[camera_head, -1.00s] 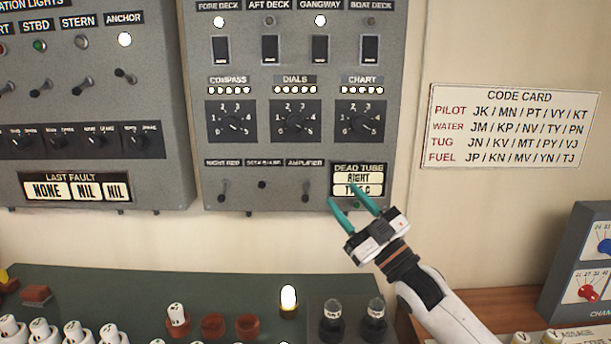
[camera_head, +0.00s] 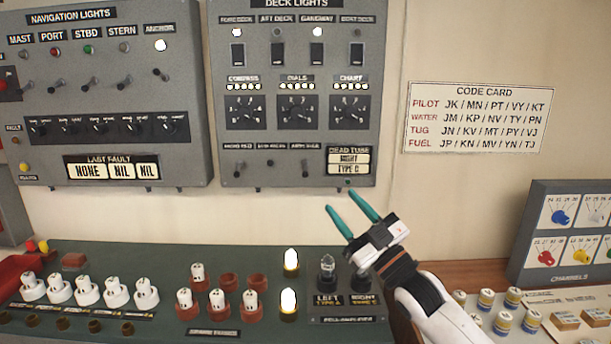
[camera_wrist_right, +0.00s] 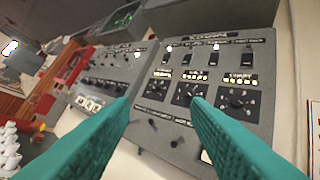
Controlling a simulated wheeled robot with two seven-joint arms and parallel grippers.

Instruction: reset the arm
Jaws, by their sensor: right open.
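My right gripper (camera_head: 351,212) is open and empty, its two teal fingers apart. It is in front of the wall just below the deck lights panel (camera_head: 227,165), near the dead tube display (camera_head: 348,161) that reads RIGHT, TYPE C. In the right wrist view the fingers (camera_wrist_right: 160,130) frame the lower part of the same panel, with nothing between them. My right arm comes in from the lower right. My left gripper is not in view.
The navigation lights panel (camera_head: 100,95) hangs at left and a code card (camera_head: 476,118) at right. Below, a dark green console (camera_head: 130,262) holds white tubes, red sockets and glowing lamps (camera_head: 291,261). A channels box (camera_head: 540,235) stands at right. The wall below the panels is bare.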

